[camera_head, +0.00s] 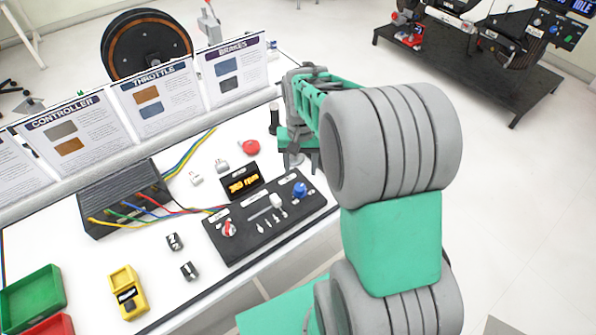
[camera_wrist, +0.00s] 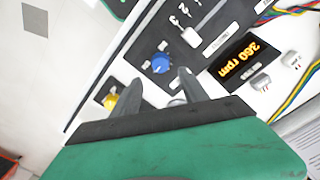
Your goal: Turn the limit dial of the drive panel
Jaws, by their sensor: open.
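The black drive panel (camera_head: 248,236) lies on the white bench. The panel labels are too small to read, so I cannot tell which dial is marked limit. My gripper (camera_head: 300,163) is over the bench by the panel's right end. In the wrist view its fingers (camera_wrist: 158,77) are apart and empty, with the blue dial (camera_wrist: 160,63) showing just beyond and between the tips. Contact is not visible.
An rpm display (camera_head: 240,182) with orange digits stands behind the panel. A red button (camera_head: 250,147) is behind it. A yellow knob (camera_wrist: 110,101) shows beside my left finger. A black wired box (camera_head: 125,198), yellow meter (camera_head: 128,292) and green bin (camera_head: 33,298) are to the left.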

